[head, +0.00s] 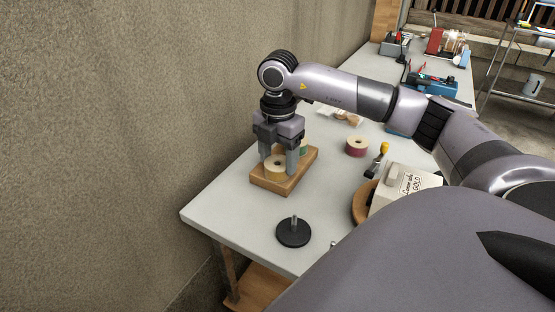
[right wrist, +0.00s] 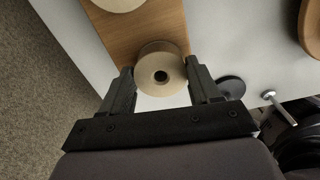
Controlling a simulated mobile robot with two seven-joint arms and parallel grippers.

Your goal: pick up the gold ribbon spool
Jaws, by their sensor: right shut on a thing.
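The gold ribbon spool (head: 275,167) is at the near end of a wooden tray (head: 283,188) on the white table. My right gripper (head: 279,160) points down over it with one finger on each side. In the right wrist view the gold ribbon spool (right wrist: 160,70) is between the fingers of my right gripper (right wrist: 160,88), and its hole faces the camera. The gripper is shut on the spool. Whether the spool is clear of the tray I cannot tell. A green spool (head: 303,149) is partly hidden behind the gripper on the same tray. My left gripper is not in view.
A dark red spool (head: 357,146) stands right of the tray. A black disc with an upright post (head: 293,232) stands on the near table. A white box marked GOLD (head: 408,185), a round wooden dish (head: 362,203) and a yellow-topped tool (head: 380,155) are further right. A wall (head: 120,120) borders the left.

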